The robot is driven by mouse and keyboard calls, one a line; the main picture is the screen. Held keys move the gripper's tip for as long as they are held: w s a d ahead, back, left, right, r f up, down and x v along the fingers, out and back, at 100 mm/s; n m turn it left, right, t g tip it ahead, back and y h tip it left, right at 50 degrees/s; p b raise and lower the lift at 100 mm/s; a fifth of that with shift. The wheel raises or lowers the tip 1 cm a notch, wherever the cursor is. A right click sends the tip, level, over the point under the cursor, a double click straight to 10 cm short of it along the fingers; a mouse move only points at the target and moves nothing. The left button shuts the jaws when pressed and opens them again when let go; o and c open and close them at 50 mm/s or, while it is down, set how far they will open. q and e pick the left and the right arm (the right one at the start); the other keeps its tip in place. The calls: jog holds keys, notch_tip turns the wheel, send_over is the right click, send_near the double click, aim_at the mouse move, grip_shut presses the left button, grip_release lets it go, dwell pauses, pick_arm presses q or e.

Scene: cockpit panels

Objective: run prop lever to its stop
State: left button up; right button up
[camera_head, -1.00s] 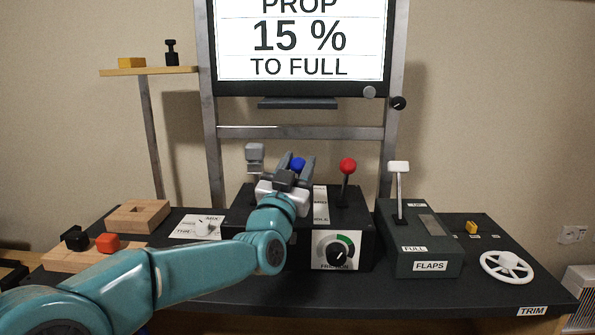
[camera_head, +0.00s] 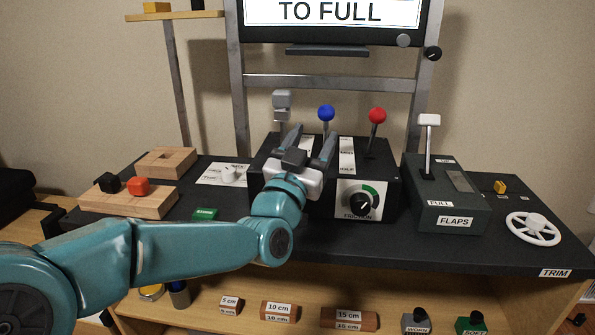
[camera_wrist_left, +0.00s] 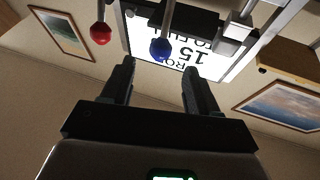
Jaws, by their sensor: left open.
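The prop lever is the one with the blue knob (camera_head: 326,113), standing up from the dark lever box (camera_head: 384,185) between a grey-handled lever and a red-knobbed lever. My left gripper (camera_head: 315,133) is open and empty in front of the box. Its fingertips point up toward the blue knob but are apart from it. In the left wrist view the blue knob (camera_wrist_left: 162,48) hangs beyond the two spread fingers, between their lines. The lower part of the prop lever is partly hidden by my gripper. My right gripper is not in view.
The grey lever (camera_head: 282,101) is close left of the fingers; the red knob (camera_head: 377,115) is to the right. A friction dial (camera_head: 361,203) is on the box front. The flaps box (camera_head: 447,200) stands further right. The screen (camera_wrist_left: 190,52) shows 15.

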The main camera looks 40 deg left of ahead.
pick_arm(q)
jog(key=v, duration=0.8)
jog(key=shift+s, duration=0.15)
jog(key=shift+d+f, duration=0.1)
jog(key=shift+f, duration=0.05)
